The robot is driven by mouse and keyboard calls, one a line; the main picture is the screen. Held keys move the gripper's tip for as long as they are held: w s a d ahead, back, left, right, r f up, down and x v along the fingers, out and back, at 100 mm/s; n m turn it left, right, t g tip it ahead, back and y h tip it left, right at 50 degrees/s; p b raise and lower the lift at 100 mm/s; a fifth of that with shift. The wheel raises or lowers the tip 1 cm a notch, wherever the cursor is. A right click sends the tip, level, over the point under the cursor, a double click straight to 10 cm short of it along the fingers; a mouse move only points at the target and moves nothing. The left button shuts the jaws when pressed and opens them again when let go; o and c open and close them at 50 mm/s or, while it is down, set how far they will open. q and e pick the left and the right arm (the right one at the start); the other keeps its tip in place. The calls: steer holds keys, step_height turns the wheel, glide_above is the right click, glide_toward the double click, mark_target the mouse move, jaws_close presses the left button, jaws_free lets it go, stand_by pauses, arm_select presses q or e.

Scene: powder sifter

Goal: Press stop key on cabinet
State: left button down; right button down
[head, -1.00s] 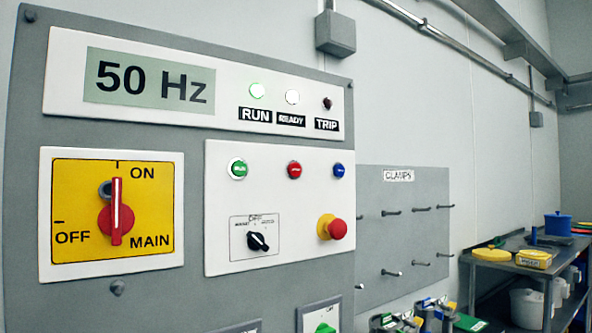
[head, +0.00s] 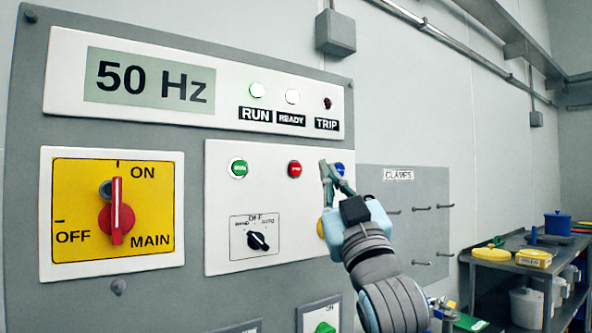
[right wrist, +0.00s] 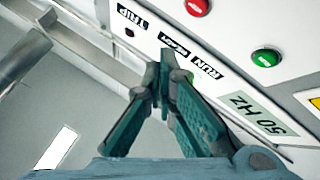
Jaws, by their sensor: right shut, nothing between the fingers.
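The cabinet (head: 120,308) fills the left of the head view. Its white button panel (head: 220,205) carries a green key (head: 238,168), a red key (head: 295,169) that looks like the stop key, and a blue key (head: 340,169). The red key also shows in the right wrist view (right wrist: 198,6), at the top. My right gripper (head: 324,164) is shut and empty, its tips in front of the panel between the red and blue keys, apart from the red one. It hides most of the yellow emergency-stop base (head: 320,228). My left gripper is not in view.
A yellow main switch (head: 75,195) with a red handle is set at ON. A black selector knob (head: 258,241) sits below the keys. The display (head: 150,82) reads 50 Hz, with the RUN lamp (head: 257,90) lit green. A clamps board (head: 425,190) hangs to the right.

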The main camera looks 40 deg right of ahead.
mark_target(295, 169)
steer(key=shift+s+d+r+h, duration=0.15)
steer(key=shift+s+r+h, duration=0.15)
steer(key=shift+s+r, duration=0.55)
steer(key=shift+w+r, duration=0.1)
steer(key=shift+w, duration=0.2)
steer(key=shift+w+d+p, duration=0.1)
steer(key=shift+w+p, duration=1.15)
steer(key=shift+w, duration=3.05)
steer(key=shift+w, duration=0.1)
steer(key=shift+w, duration=0.35)
